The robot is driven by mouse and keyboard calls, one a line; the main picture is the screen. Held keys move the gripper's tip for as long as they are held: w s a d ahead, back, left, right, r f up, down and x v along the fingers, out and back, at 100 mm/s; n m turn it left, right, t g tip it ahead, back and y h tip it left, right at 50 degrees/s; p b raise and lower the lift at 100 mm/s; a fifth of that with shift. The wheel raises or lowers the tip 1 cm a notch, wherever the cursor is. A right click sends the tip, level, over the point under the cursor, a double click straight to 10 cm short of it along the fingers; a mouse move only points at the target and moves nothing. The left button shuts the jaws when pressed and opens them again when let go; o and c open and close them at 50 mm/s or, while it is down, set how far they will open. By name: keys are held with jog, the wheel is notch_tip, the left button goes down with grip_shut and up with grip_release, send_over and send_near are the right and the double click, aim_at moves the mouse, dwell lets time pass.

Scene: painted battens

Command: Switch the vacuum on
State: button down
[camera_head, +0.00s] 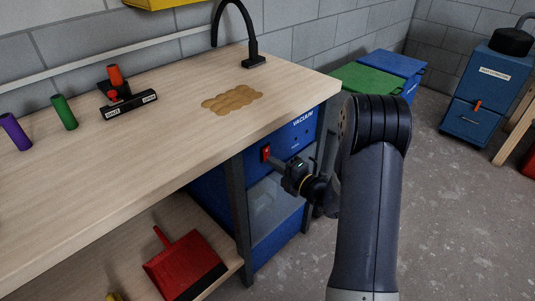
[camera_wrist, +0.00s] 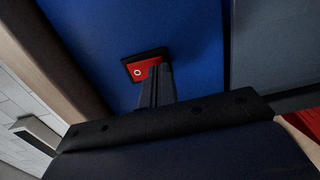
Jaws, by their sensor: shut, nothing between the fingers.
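The vacuum (camera_head: 300,130) is a blue box under the right end of the workbench, with "VACUUM" lettered on its front. Its red rocker switch (camera_head: 265,153) sits in a dark frame at the front's left side. In the wrist view the switch (camera_wrist: 137,71) shows a white circle mark on its visible part. My gripper (camera_head: 273,160) is shut and empty, with its fingertips at the switch. In the wrist view the fingertips (camera_wrist: 160,72) cover the switch's right part. I cannot tell whether they touch it.
The workbench (camera_head: 180,120) carries a pile of sawdust (camera_head: 232,100), colored cylinders and a black hose. A grey table leg (camera_head: 240,205) stands left of my gripper. A red dustpan (camera_head: 185,263) lies on the lower shelf. Bare floor (camera_head: 440,220) is free at the right.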

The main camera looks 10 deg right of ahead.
jog(key=shift+w+a, duration=0.3)
jog(key=shift+w, duration=0.05)
dwell(0.3)
jog(key=v, duration=0.7)
jog(key=shift+p, duration=0.45)
jog(key=x, duration=0.6)
jog(key=shift+w+a+b, duration=0.2)
jog(key=shift+w+b, duration=0.1)
jog(key=shift+b, duration=0.15)
